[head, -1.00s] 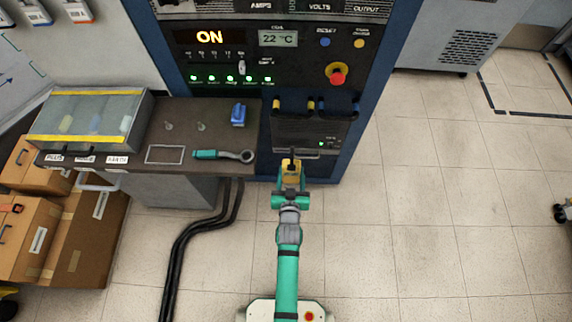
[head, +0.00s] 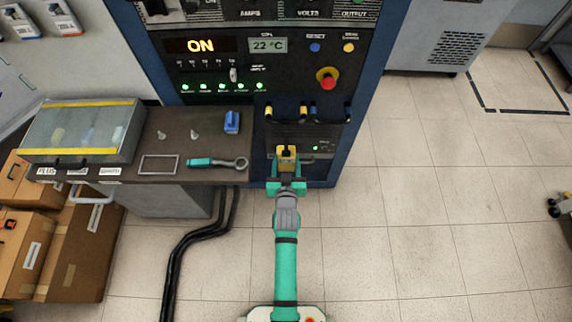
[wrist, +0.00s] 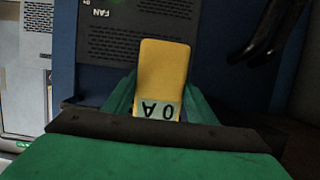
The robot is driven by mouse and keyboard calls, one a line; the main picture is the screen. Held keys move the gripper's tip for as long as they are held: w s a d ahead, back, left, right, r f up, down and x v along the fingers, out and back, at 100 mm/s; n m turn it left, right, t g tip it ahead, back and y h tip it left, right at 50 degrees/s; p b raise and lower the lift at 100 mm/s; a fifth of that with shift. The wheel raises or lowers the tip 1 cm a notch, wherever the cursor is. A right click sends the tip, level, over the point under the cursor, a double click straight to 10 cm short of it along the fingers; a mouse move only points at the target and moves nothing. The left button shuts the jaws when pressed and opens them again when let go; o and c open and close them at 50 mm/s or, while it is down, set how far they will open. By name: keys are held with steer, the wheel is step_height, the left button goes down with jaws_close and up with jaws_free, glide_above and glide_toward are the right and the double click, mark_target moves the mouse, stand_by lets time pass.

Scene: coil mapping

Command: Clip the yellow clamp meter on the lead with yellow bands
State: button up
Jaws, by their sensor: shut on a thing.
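My gripper (head: 286,180) is shut on the yellow clamp meter (head: 286,157), in front of the lower cabinet panel. In the wrist view the clamp meter (wrist: 163,75) sits between the green fingers, its small display reading "0 A" upside down. Its jaw end cannot be made out. The lead with yellow bands (head: 285,113) is a black loop on the panel, just above and beyond the meter in the head view. The meter appears apart from it. A dark cable (wrist: 268,35) shows at the wrist view's upper right; its bands cannot be seen there.
A similar lead with blue bands (head: 333,113) is just right of the yellow-banded one. Left is a bench (head: 150,172) with a green-handled tool (head: 215,162), a blue item (head: 232,121) and a lidded case (head: 82,128). Black cables (head: 190,240) run across the floor.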

steer(key=x, duration=1)
steer(key=shift+w, duration=0.25)
stand_by(1.1)
stand_by(0.3)
steer(key=o, duration=1.3)
steer(key=shift+s, duration=0.1)
steer(key=v, duration=1)
steer(key=shift+s+r, duration=0.1)
steer(key=shift+s, duration=0.2)
steer(key=shift+s, duration=0.1)
